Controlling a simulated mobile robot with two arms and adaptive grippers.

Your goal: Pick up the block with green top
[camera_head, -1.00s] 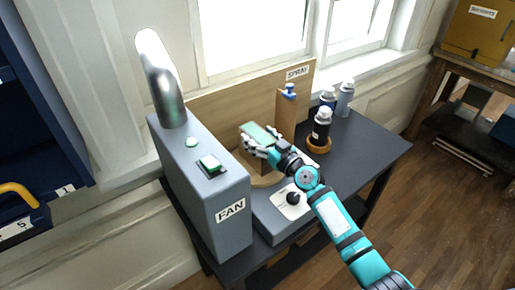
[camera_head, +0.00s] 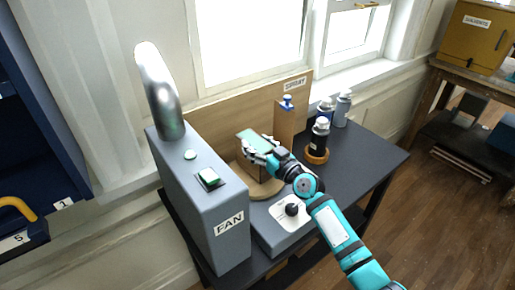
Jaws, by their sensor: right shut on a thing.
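The block with the green top (camera_head: 251,135) is in the middle of the head view, above a round wooden disc (camera_head: 267,190) and in front of a wooden back board. My right gripper (camera_head: 258,146) is shut on the block, with its fingers at the block's near right side. My left gripper is not in view.
A grey box labelled FAN (camera_head: 228,222) with a metal pipe stands at the left. A low grey box with a black knob (camera_head: 292,209) is in front. Spray cans (camera_head: 320,137) stand at the right behind my arm. The dark table (camera_head: 370,160) is clear at the right.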

